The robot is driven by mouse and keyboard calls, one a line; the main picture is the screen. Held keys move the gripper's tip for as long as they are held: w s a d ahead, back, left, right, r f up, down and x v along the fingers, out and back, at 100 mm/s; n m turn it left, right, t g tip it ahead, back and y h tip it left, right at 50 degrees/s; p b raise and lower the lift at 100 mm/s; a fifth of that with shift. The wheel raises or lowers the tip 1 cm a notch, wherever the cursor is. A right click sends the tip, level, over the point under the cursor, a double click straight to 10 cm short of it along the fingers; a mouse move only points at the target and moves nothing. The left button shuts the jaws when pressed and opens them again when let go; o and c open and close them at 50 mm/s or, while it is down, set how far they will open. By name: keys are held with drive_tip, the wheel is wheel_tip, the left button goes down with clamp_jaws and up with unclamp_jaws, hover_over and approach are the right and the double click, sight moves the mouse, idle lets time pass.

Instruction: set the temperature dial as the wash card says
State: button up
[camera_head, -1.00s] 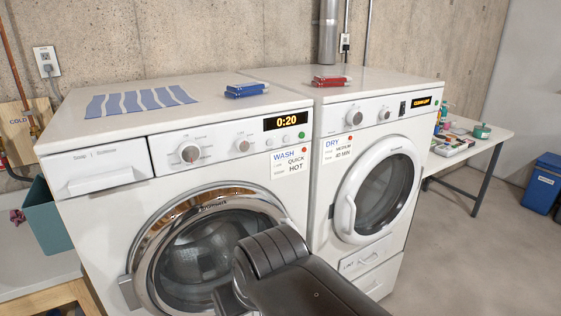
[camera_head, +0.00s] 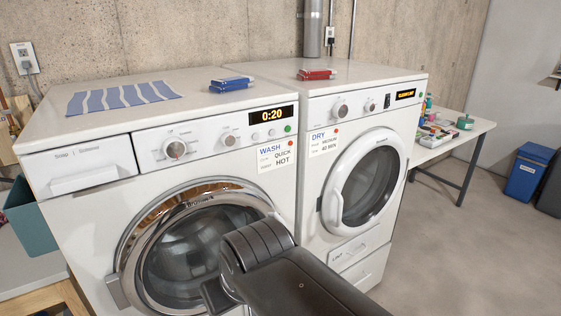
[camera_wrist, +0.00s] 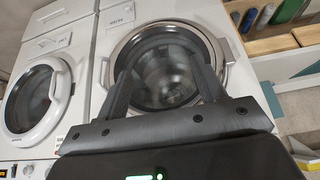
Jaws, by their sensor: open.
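The wash card (camera_head: 277,158) is on the washer front's right side and reads "WASH", "QUICK" and "HOT". Nothing touches the dials.
The washer display (camera_head: 272,115) reads 0:20, with small buttons below. The dryer (camera_head: 372,190) stands close on the right with its own card (camera_head: 323,142). Blue boxes (camera_head: 231,85) and a striped cloth (camera_head: 122,97) lie on top. A teal bin (camera_head: 36,226) is at left.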

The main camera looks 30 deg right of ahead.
drive_tip(key=w+d+r+t+h, duration=0.1)
drive_tip(key=w+d, duration=0.2)
drive_tip(key=w+d+r+t+h, duration=0.1)
drive_tip(key=w+d+r+t, duration=0.1)
drive_tip(key=w+d, duration=0.1)
drive_tip(key=w+d+r+n+t+h, duration=0.1)
drive_tip(key=w+d+r, duration=0.1)
drive_tip(key=w+d, duration=0.2)
drive_tip(key=shift+w+r+t, duration=0.15)
drive_tip(key=shift+w+t, duration=0.25)
drive_tip(key=shift+c, duration=0.8)
drive_tip(key=n+t+y, duration=0.5)
drive_tip(key=n+t, duration=0.3)
drive_tip(key=n, duration=0.3)
approach(230, 141)
drive_tip(key=shift+n+g, duration=0.3)
drive_tip(key=w, duration=0.8)
drive_tip(key=shift+w+a+r, duration=0.1)
drive_tip(key=shift+a+r, duration=0.15)
drive_tip(key=shift+a, duration=0.15)
drive_tip(key=shift+c, duration=0.4)
drive_tip(key=c, duration=0.9)
